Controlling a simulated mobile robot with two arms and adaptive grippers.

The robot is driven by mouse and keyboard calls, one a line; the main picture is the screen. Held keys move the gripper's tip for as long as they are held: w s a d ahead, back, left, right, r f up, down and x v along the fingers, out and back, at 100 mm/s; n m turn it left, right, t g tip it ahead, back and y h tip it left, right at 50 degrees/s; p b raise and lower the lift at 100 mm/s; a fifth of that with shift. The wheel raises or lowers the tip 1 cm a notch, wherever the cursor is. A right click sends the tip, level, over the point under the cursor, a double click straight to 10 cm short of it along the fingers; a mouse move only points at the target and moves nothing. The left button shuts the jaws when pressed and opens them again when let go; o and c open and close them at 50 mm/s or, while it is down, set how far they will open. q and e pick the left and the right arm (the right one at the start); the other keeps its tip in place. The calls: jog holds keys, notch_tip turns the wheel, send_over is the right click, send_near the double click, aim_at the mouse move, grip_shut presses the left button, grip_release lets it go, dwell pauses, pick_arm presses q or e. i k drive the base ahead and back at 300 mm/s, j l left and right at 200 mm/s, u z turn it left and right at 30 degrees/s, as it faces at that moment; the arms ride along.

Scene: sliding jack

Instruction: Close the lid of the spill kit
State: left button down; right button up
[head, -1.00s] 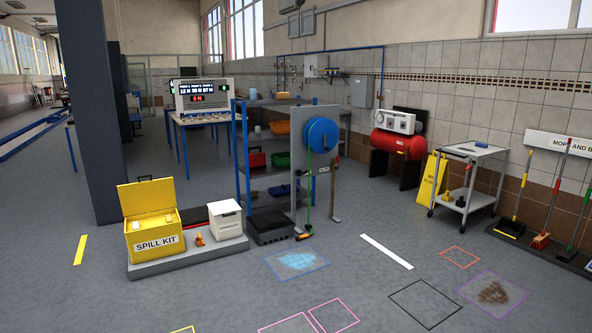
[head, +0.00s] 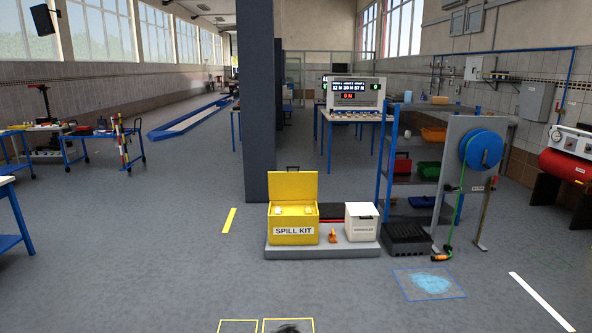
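The spill kit (head: 293,222) is a yellow box with a black-on-white label, in the middle of the head view. It stands at the left end of a low grey platform (head: 340,250). Its yellow lid (head: 293,185) is up, standing nearly vertical at the back of the box. Pale items show inside the open top. Neither of my grippers is in the head view, and the kit is some way off across the floor.
A white lidded bin (head: 361,224) and a small orange object (head: 333,236) share the platform. A dark pillar (head: 258,110) rises behind the kit. A blue spill patch (head: 432,283) lies on the floor at right. The floor in front and left is mostly clear.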

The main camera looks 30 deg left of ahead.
aim_at(297, 185)
jog(key=u, duration=1.1)
